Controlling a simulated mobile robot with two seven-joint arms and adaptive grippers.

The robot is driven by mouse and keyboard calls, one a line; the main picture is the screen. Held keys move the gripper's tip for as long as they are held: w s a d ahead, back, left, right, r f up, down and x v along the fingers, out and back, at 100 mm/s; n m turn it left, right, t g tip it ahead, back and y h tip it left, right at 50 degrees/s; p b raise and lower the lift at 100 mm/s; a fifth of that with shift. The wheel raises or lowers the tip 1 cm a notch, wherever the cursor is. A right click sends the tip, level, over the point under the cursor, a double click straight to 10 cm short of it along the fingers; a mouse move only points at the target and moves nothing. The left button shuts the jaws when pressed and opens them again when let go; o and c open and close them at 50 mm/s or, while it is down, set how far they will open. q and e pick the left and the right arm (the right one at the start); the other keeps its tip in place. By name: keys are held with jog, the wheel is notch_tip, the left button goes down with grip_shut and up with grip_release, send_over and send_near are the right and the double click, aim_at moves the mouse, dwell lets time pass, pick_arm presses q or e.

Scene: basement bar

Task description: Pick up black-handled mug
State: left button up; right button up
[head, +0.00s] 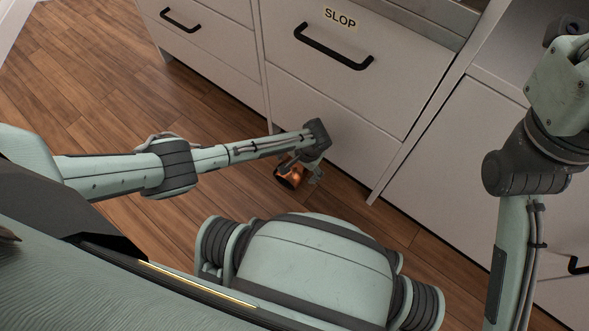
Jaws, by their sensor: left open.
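A white cabinet front with a drawer (345,58) labelled SLOP and black bar handles (333,46) stands just beyond the left gripper. The wooden floor (110,105) is clear at the left. My own base fills the bottom.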

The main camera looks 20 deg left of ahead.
pick_arm(q)
jog(key=b+x, duration=0.1)
jog(key=x, duration=0.2)
jog(key=shift+w+f, duration=0.1)
jog(key=shift+f, duration=0.1)
jog(key=shift+c, duration=0.2)
jog(key=c, duration=1.4)
jog(key=shift+o, duration=0.2)
jog(key=shift+r, duration=0.15)
